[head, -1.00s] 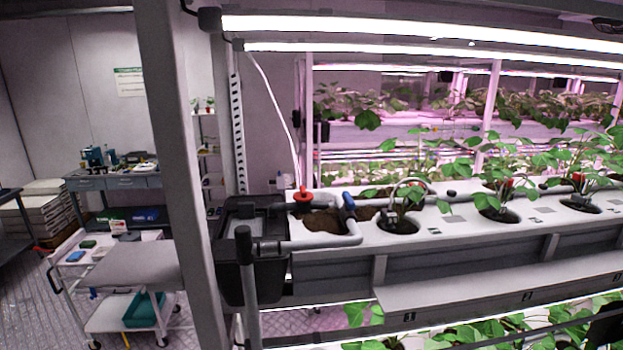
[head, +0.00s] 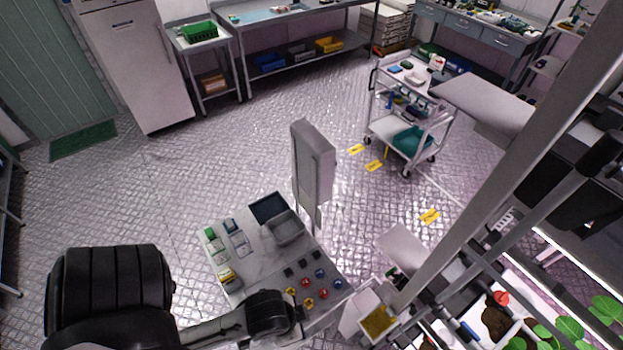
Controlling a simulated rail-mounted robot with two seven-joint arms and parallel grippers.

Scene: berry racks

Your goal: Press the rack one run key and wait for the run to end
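I cannot make out a run key for rack one in the head view. The rack (head: 478,205) is cut off at the right, with a grey post, a white channel and plants. A grey upright box (head: 313,160) stands behind a low light-grey table top (head: 265,275); no key shows on its visible faces. Small red, blue, yellow and black round pieces (head: 306,283) sit on that top; I cannot tell whether they are keys. A black and grey arm of mine crosses the bottom left and partly covers the top's front.
A white cart (head: 440,130) with a teal bin (head: 411,139) stands at the upper right. Yellow floor marks (head: 374,166) lie before it. Benches and a grey cabinet (head: 135,65) line the back. The patterned floor (head: 230,150) between is open.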

